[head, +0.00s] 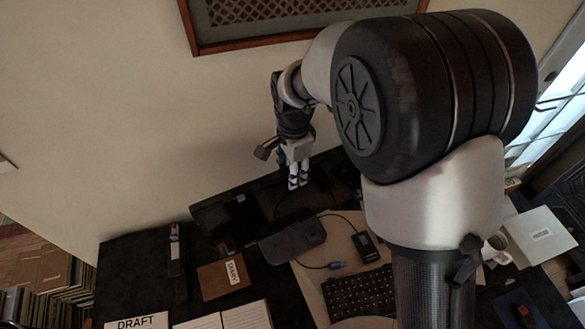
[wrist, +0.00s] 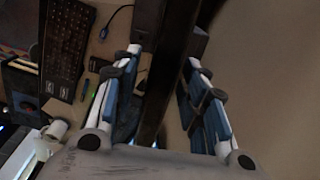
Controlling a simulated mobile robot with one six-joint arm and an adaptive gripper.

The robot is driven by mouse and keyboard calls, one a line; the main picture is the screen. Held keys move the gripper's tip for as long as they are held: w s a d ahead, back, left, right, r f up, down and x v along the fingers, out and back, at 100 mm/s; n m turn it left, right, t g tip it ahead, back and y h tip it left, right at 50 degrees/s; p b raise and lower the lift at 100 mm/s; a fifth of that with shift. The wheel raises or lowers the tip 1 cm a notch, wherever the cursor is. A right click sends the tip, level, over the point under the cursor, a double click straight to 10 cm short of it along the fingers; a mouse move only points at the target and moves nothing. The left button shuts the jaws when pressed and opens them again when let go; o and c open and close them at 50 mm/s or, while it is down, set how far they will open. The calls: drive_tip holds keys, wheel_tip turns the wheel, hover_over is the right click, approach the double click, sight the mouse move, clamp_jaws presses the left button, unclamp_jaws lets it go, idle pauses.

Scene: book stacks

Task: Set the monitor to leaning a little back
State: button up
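The monitor (head: 232,207) is a wide dark panel standing at the back of the desk near the wall, seen from above in the head view. Its exact tilt is hard to tell. My gripper (head: 298,184) points down at the monitor's upper edge, right of its middle. In the wrist view, the monitor (wrist: 172,72) is a dark bar running between the two fingers of my gripper (wrist: 163,58). The fingers are apart, one on each side, with gaps showing. A dark flat piece (head: 292,238), perhaps the monitor's foot, lies in front of it.
A keyboard (head: 358,292) and a small black box with a cable (head: 366,246) lie in front. A diary (head: 224,276), an open book (head: 225,316) and a draft paper (head: 137,321) lie at left. A mug (head: 496,250) stands at right. The wall is close behind.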

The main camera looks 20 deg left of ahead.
drive_tip(key=shift+c, duration=0.6)
clamp_jaws()
